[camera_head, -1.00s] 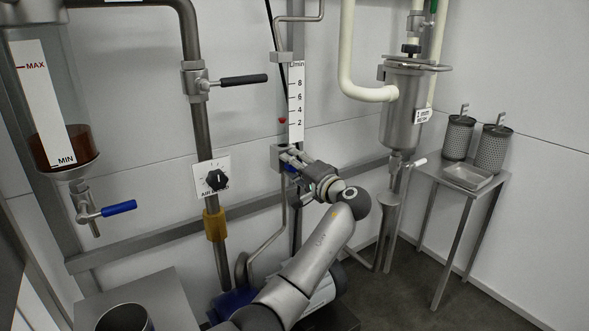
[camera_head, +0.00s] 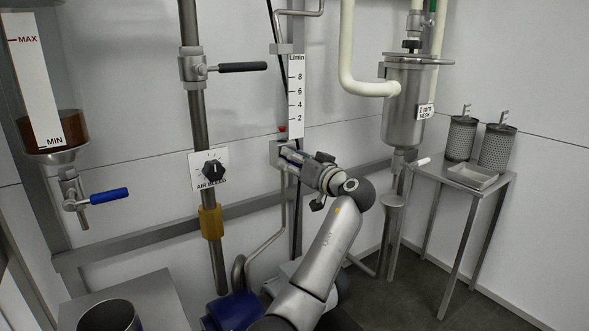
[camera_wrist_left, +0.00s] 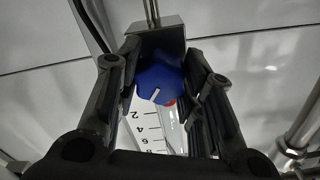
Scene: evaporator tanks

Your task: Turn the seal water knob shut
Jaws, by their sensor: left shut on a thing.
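The seal water knob is a blue knob (camera_wrist_left: 160,80) with a white pointer line, at the end of a grey metal block below the flow meter scale (camera_head: 296,95). In the wrist view its pointer slants. My left gripper (camera_head: 290,155) reaches it from the front right in the head view and mostly hides it there. In the left wrist view my left gripper (camera_wrist_left: 168,90) has one finger on each side of the knob and is shut on it. A red part (camera_head: 282,130) shows beside the lower end of the scale. My right gripper is not in view.
An air bleed dial (camera_head: 213,170) on a white plate and a black-handled valve (camera_head: 242,67) are to the left. A blue-handled valve (camera_head: 108,196) hangs below the tank. A strainer (camera_head: 403,105) and a side table (camera_head: 500,180) stand to the right.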

